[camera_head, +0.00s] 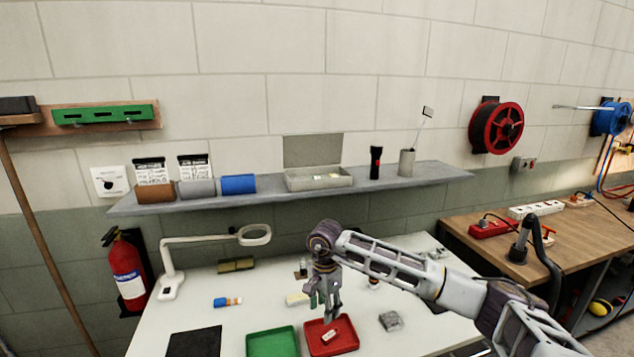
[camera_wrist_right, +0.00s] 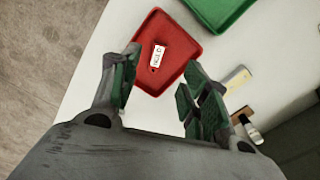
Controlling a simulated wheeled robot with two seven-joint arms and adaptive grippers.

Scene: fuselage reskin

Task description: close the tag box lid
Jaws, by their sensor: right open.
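The tag box (camera_head: 320,180) is a shallow light-grey box on the wall shelf, with something pale and yellowish inside. Its lid (camera_head: 313,150) stands upright at the back edge, open. My right gripper (camera_head: 324,306) is over the white table, well below and in front of the shelf, pointing down near the red tray. In the right wrist view the right gripper (camera_wrist_right: 160,78) is open with nothing between its fingers. The tag box is not in the wrist view. My left gripper is not in view.
The shelf (camera_head: 418,178) also holds brown, grey and blue bins left of the box, and a black-and-red flashlight (camera_head: 376,162) and a grey cup (camera_head: 407,163) to its right. Below are a red tray (camera_head: 345,346) with a white tag, a green tray (camera_head: 272,343) and a magnifier lamp (camera_head: 172,270).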

